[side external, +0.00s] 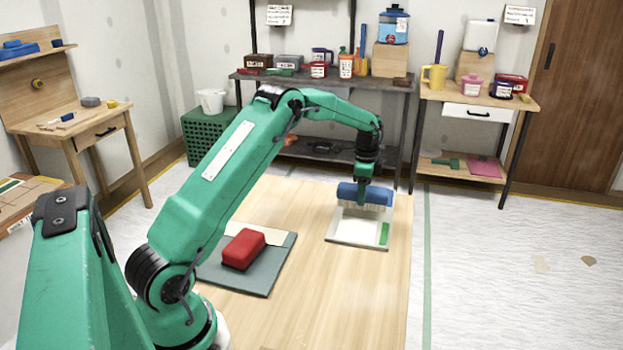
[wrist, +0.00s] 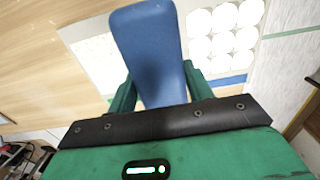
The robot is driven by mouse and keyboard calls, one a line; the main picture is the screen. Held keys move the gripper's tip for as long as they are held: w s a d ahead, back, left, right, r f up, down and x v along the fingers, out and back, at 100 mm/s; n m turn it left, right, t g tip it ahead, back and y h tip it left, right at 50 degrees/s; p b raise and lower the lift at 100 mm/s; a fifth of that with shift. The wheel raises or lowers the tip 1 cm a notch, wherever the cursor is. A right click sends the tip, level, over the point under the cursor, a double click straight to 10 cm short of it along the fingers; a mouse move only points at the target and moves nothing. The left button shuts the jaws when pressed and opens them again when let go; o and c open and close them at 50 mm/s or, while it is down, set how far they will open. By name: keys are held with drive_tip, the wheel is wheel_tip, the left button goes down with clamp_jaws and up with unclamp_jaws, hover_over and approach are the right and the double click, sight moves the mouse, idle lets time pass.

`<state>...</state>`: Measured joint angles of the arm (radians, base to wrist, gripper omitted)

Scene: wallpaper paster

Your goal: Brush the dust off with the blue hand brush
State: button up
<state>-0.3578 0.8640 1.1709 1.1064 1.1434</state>
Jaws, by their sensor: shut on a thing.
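The blue hand brush (side external: 366,195) is above the white board (side external: 345,238) at the far right of the work table, its pale bristles pointing down. Whether the bristles touch the board I cannot tell. My gripper (side external: 363,182) is shut on the brush from above. In the wrist view the blue brush (wrist: 148,45) fills the space between my green fingers, and my gripper (wrist: 160,90) shows at its lower part. A panel of several white round spots (wrist: 225,32) lies to the right of the brush there.
A red block (side external: 243,248) lies on a grey-green mat (side external: 262,280) left of the board. The wooden table (side external: 350,290) is bare in front of the board. Shelves with jars (side external: 318,69) and a side table (side external: 480,97) stand behind, apart from the work table.

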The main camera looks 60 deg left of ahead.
drive_tip(key=shift+r, duration=2.85)
drive_tip(key=f, duration=0.8)
drive_tip(key=shift+s+d+f, duration=0.15)
drive_tip(key=shift+s+d, duration=0.25)
drive_tip(key=shift+c, duration=0.5)
drive_tip(key=s+d, duration=1)
drive_tip(key=shift+s+d, duration=0.35)
drive_tip(key=shift+s, duration=0.05)
drive_tip(key=w+a, duration=1.1)
drive_tip(key=shift+w+a, duration=0.35)
wheel_tip(320, 180, up, 8)
drive_tip(key=shift+d+r, duration=0.1)
drive_tip(key=shift+r, duration=0.05)
